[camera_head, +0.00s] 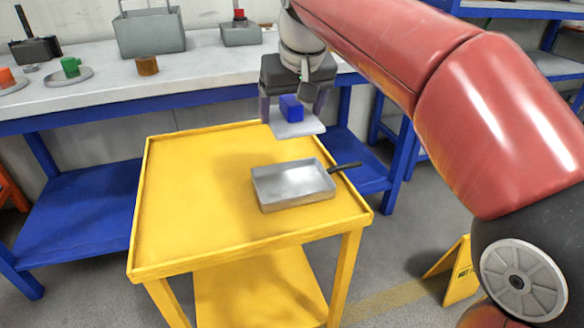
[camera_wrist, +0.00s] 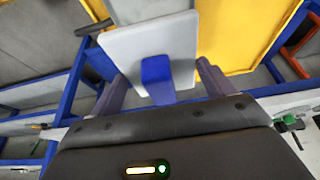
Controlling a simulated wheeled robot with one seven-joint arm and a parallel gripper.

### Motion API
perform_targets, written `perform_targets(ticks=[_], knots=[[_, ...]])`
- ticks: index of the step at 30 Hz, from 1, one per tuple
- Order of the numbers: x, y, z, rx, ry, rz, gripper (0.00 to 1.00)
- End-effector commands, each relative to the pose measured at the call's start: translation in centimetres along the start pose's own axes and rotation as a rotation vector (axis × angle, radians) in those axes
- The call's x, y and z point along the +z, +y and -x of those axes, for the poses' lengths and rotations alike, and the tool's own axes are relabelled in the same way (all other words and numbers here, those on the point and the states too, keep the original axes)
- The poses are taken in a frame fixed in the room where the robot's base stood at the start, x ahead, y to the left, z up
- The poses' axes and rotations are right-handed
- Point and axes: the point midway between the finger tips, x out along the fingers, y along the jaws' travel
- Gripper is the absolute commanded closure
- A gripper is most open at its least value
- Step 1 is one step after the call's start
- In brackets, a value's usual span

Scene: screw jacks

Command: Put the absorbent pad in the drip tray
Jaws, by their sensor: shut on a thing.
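The absorbent pad (camera_head: 297,129) is a flat, pale grey square with a blue block-shaped grip (camera_head: 291,107) on top. My gripper (camera_head: 292,106) is shut on the pad and holds it roughly level in the air. The pad (camera_wrist: 122,50) and its blue grip also show between the fingers in the wrist view. The drip tray (camera_head: 291,187) is a shallow, empty metal pan with a dark handle, on the yellow cart. The pad is above and apart from it, toward the cart's far edge. In the wrist view the tray (camera_wrist: 150,10) is partly hidden behind the pad.
The yellow cart (camera_head: 190,190) has a raised rim and is bare left of the tray. Behind it, a blue-framed bench (camera_head: 110,95) holds a grey bin (camera_head: 150,33), a green cup (camera_head: 70,66) and a brown cup (camera_head: 147,66). A yellow floor sign (camera_head: 455,270) stands at right.

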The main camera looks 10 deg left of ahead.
Motion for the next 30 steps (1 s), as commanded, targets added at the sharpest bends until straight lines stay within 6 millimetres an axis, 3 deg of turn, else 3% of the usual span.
perform_targets(ticks=[3,9,23,30], knots=[[1.5,0.0,-3.4,0.0,-0.002,0.0,0.46],[2.9,0.0,-6.9,0.0,0.0,0.0,0.46],[4.8,0.0,-11.6,0.0,0.0,-0.001,0.46],[4.8,0.0,-11.9,0.0,0.002,-0.001,0.46]])
